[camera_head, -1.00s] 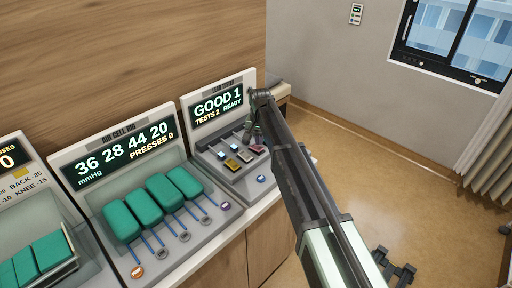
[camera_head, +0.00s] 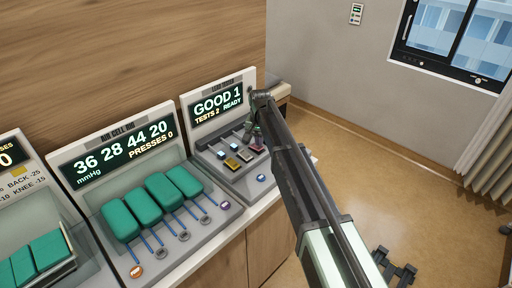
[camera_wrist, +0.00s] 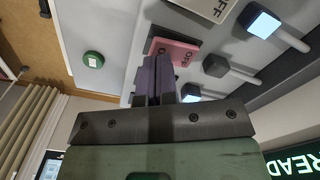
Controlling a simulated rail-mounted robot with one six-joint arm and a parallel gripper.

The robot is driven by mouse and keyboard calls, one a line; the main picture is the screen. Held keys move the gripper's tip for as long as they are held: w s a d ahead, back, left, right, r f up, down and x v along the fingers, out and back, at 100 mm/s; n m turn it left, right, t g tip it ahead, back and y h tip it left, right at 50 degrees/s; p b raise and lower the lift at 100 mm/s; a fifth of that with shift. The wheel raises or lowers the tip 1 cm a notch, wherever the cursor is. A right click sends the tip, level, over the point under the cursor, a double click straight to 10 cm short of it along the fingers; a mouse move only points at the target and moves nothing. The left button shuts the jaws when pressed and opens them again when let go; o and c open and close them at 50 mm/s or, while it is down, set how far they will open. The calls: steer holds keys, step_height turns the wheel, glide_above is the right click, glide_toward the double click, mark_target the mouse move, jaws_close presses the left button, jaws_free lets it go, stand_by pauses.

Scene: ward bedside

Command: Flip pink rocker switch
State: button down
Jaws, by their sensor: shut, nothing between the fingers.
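The pink rocker switch (camera_wrist: 176,50) is in the wrist view, just beyond my fingertips, with OFF lettering on its face. In the head view the pink switch (camera_head: 257,148) is the rightmost of a row of rockers on the lead tester panel, partly hidden by my gripper (camera_head: 257,138). My gripper (camera_wrist: 153,70) is shut and empty. Its purplish fingertips overlap the switch's near left edge in the wrist view; whether they touch it I cannot tell.
A yellow rocker (camera_head: 232,164) and a pale rocker (camera_head: 245,156) sit left of the pink one. Levers with lit blue blocks (camera_wrist: 262,22) and a dark block (camera_wrist: 215,65) stand close by. The display (camera_head: 218,104) reads GOOD 1, TESTS 2, READY.

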steer(key=shift+f+b, duration=0.85)
steer(key=shift+f, duration=0.05)
step_height(320, 180, up, 7)
steer(key=p, duration=0.7)
steer(key=shift+r, duration=0.2)
steer(key=shift+f, duration=0.1)
steer(key=s+d+f+b, duration=0.1)
steer(key=s+d, duration=0.6)
steer(key=s, duration=0.3)
steer(key=s+d+f+n, duration=0.1)
steer(key=s+d, duration=0.7)
steer(key=s, duration=0.3)
steer(key=s+d+f+n+b, duration=0.1)
steer(key=s+d, duration=0.6)
steer(key=s, duration=0.4)
steer(key=shift+s+d+b, duration=0.15)
steer(key=shift+d+b, duration=0.1)
steer(key=shift+b, duration=0.1)
